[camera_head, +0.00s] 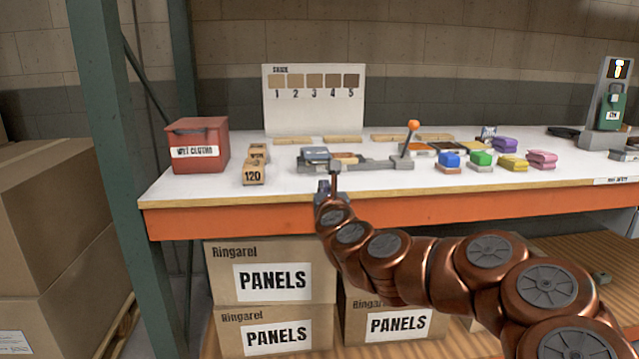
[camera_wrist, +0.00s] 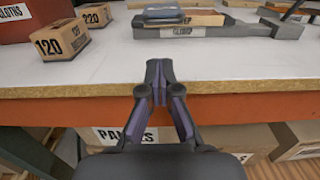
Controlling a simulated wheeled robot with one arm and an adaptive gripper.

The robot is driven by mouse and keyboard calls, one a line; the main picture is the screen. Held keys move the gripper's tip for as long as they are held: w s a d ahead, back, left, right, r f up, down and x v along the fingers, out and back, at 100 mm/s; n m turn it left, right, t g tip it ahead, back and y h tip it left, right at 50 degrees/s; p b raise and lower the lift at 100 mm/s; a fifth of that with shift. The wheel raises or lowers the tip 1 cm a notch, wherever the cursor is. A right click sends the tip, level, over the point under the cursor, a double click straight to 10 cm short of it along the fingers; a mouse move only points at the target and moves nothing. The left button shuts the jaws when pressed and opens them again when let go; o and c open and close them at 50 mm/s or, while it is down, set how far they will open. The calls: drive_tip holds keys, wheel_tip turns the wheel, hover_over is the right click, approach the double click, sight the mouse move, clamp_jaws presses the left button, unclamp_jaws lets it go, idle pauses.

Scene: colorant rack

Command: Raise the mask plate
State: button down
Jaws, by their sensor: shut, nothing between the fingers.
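A grey clamp fixture (camera_head: 380,163) lies near the front of the white bench, with an upright lever (camera_head: 406,140) topped by an orange knob at its right. A small blue-grey block or plate (camera_head: 314,154) sits at the fixture's left end; it also shows in the wrist view (camera_wrist: 164,14). I cannot tell for sure whether this is the mask plate. My gripper (camera_wrist: 160,68) is shut and empty at the bench's front edge, apart from the fixture. It is small and partly hidden by my wrist in the head view (camera_head: 324,185).
A red wet-cloths box (camera_head: 200,146) and grit blocks marked 120 (camera_head: 253,173) and 220 stand left. Blue (camera_head: 449,160), green (camera_head: 481,158), yellow and pink blocks lie right. A sample board (camera_head: 313,110) stands behind. The orange bench edge (camera_head: 250,221) is close below my gripper.

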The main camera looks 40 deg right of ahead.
idle(0.3)
drive_tip(key=x, duration=0.7)
drive_tip(key=shift+w+d+f, duration=0.1)
drive_tip(key=shift+w+f, duration=0.05)
drive_tip(key=shift+w, duration=0.15)
drive_tip(key=shift+w+d, duration=0.5)
drive_tip(key=shift+d, duration=0.05)
drive_tip(key=shift+w+d, duration=0.2)
drive_tip(key=shift+w, duration=0.25)
drive_tip(key=shift+r, duration=0.3)
